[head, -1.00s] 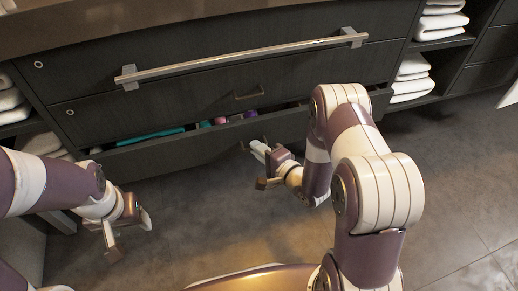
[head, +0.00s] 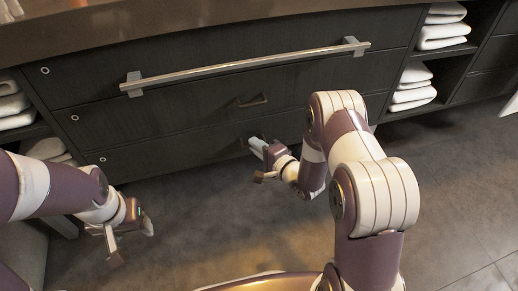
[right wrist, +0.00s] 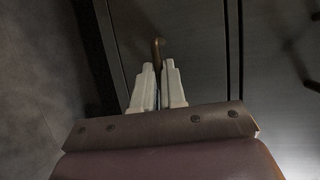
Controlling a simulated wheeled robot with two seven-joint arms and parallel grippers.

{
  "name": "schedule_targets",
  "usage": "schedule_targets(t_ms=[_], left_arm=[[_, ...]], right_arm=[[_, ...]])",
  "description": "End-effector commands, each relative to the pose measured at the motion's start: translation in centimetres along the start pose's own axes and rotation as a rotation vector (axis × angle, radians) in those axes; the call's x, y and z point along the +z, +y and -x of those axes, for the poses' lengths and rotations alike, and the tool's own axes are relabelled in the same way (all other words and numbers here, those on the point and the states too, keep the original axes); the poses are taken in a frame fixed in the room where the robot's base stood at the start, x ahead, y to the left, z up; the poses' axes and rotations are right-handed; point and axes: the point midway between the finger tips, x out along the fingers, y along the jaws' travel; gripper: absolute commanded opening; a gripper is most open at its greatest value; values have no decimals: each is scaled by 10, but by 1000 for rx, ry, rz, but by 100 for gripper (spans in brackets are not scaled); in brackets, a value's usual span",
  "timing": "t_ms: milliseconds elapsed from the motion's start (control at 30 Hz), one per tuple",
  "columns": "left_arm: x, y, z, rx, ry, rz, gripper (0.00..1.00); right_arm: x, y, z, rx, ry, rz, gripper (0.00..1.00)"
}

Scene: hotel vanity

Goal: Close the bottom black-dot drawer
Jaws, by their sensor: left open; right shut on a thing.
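The bottom drawer (head: 175,155) is the lowest of the stacked dark drawers in the vanity. Its front looks flush with the drawers above, and no contents show. A small round mark (head: 102,159) sits at its upper left corner. My right gripper (head: 256,146) is at the middle of this front, shut on the drawer's handle. In the right wrist view the bronze handle (right wrist: 159,48) shows between the two pale fingertips (right wrist: 160,75); part of it is hidden by them. My left gripper (head: 132,243) is open and empty, above the floor at lower left.
The middle drawer (head: 180,112) has its own small handle (head: 252,101). A long metal bar (head: 250,63) crosses the top drawer. Folded towels (head: 412,86) fill open shelves on both sides. The floor (head: 455,190) at right is clear.

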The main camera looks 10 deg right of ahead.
Motion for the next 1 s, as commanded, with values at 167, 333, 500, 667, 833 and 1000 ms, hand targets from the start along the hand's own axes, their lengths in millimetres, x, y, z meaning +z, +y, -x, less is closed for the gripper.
schedule_targets(t_ms=[167, 333, 500, 667, 833, 1000], left_arm=[[0, 0, -1, 0, 0, 0, 61], [0, 0, 0, 0, 0, 0, 61], [0, 0, 1, 0, 0, 0, 61], [-2, 0, 15, 0, 0, 0, 61], [-4, 0, 37, 0, 0, 0, 61], [-6, 0, 52, 0, 0, 0, 61]], right_arm=[[-3, -3, -2, -9, 6, 5, 30], [-2, -3, -2, -7, 4, 4, 35], [-2, -3, 1, -6, 4, 3, 35], [-2, -6, 21, -3, 6, 1, 35], [-2, -8, 64, -3, 8, -1, 35], [-2, -7, 104, -6, 8, -1, 35]])
